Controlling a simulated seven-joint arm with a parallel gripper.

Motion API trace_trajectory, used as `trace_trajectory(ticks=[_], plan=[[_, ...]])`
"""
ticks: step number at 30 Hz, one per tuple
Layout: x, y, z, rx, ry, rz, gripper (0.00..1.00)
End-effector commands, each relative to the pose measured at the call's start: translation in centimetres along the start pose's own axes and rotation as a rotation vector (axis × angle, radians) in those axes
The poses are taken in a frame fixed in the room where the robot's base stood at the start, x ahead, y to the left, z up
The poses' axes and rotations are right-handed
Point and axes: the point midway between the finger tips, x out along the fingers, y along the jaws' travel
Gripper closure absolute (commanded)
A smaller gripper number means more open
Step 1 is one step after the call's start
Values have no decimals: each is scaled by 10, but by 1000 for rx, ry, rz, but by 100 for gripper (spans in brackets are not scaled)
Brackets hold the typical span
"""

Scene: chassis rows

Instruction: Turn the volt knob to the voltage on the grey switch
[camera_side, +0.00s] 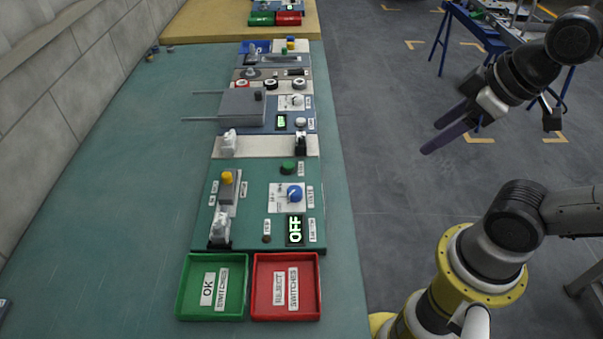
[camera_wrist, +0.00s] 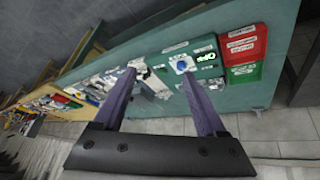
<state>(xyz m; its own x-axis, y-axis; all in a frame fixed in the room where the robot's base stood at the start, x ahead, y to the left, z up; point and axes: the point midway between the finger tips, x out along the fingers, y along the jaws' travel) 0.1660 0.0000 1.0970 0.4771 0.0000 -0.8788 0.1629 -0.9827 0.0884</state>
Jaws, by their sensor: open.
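A blue knob (camera_side: 294,193) sits on a white dial card on the near green chassis; I take it as the volt knob. It also shows in the wrist view (camera_wrist: 182,66). A grey switch body with a yellow top (camera_side: 227,178) stands left of it; any voltage marking on it is too small to read. A pale grey-white switch (camera_side: 220,230) stands at the chassis's lower left. A display (camera_side: 295,230) on the chassis reads OFF. My gripper (camera_side: 432,137) is open and empty, over the floor right of the bench, well apart from the knob.
A green tray (camera_side: 183,290) labelled OK switches and a red tray (camera_side: 316,290) labelled reject switches sit at the near end. Farther chassis carry a grey box (camera_side: 240,107) with rods and a white knob (camera_side: 298,100). The left of the bench (camera_side: 120,190) is mostly clear.

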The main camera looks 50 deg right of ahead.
Motion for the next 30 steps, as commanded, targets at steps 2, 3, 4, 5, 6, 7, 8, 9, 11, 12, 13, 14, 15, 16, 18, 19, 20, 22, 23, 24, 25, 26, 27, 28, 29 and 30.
trace_trajectory(ticks=[2, 3, 4, 5, 6, 7, 8, 9, 11, 12, 13, 14, 15, 16, 18, 19, 20, 22, 23, 24, 25, 26, 27, 28, 29, 30], plan=[[-7, 2, -13, -107, 13, 3, 26], [-9, 3, -21, -168, 10, 1, 26], [-10, 4, -27, -215, 7, -1, 26], [-10, 4, -35, -265, 2, -5, 26], [-10, 5, -45, -332, -8, -12, 26], [-10, 5, -52, -380, -16, -18, 26], [-8, 5, -59, -427, -24, -24, 26], [-6, 5, -69, -489, -36, -34, 26], [-1, 4, -85, -583, -53, -52, 26], [4, 2, -96, -645, -66, -65, 26], [8, 1, -104, -692, -78, -77, 26], [13, 0, -112, -739, -89, -90, 26], [20, -3, -123, -800, -104, -108, 26], [26, -5, -131, -845, -115, -122, 26], [43, -11, -148, -941, -141, -156, 26], [51, -13, -155, -979, -152, -171, 26], [59, -17, -161, -1016, -164, -188, 26], [80, -25, -173, -1092, -194, -226, 26], [89, -29, -178, -1121, -206, -242, 26], [102, -35, -183, -1154, -223, -264, 26], [112, -39, -186, -1173, -236, -279, 26], [121, -43, -188, -1189, -248, -293, 26], [132, -49, -190, -1204, -265, -310, 26], [141, -52, -191, -1210, -278, -321, 26], [148, -56, -191, -1216, -291, -332, 26], [158, -61, -190, -1223, -306, -345, 26]])
